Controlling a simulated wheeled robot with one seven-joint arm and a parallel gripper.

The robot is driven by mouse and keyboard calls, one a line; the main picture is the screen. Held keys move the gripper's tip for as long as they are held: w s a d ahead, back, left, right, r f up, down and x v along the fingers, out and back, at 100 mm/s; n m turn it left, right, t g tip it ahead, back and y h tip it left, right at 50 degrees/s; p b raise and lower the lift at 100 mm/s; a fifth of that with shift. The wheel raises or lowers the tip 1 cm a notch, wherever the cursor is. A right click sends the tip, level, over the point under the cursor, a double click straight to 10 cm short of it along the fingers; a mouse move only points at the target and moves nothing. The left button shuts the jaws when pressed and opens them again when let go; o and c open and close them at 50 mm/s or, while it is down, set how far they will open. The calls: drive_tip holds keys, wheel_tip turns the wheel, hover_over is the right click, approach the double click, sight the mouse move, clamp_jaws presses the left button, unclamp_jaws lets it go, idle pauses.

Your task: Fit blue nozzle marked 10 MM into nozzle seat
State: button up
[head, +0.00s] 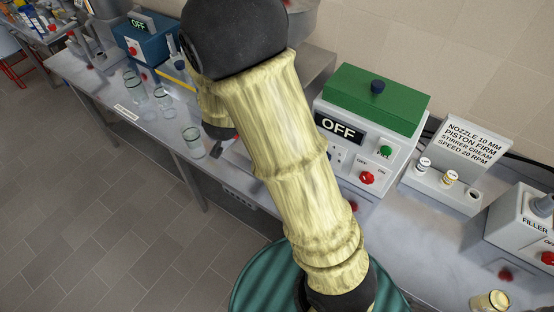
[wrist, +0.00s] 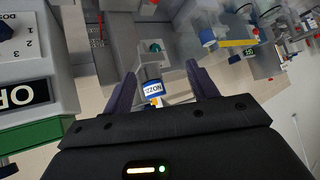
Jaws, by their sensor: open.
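In the wrist view, my gripper (wrist: 160,74) is open, with its two dark fingers spread apart. In the head view, my arm hides most of this spot.
A machine with a green lid (head: 375,98) and an OFF display stands behind my arm. To its right are a sign stand (head: 466,148) reading "NOZZLE 10 MM" and a filler unit (head: 520,226). Glass beakers (head: 193,142) stand at the bench's left. A green drum (head: 262,280) is in front.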

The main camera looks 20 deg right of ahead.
drive_tip(key=s+d+r+n+g+y, duration=0.1)
drive_tip(key=s+d+n+g, duration=0.1)
drive_tip(key=s, duration=0.8)
drive_tip(key=s+d+r+n+g+y, duration=0.1)
drive_tip(key=s+d+n+g, duration=0.2)
drive_tip(key=s, duration=0.8)
drive_tip(key=shift+d+r+g+y, duration=0.15)
drive_tip(key=shift+d+g+y, duration=0.25)
drive_tip(key=shift+g, duration=0.5)
drive_tip(key=shift+d, duration=0.1)
drive_tip(key=shift+s+b+x, duration=0.25)
drive_tip(key=shift+b+x, duration=0.85)
drive_tip(key=shift+b, duration=0.1)
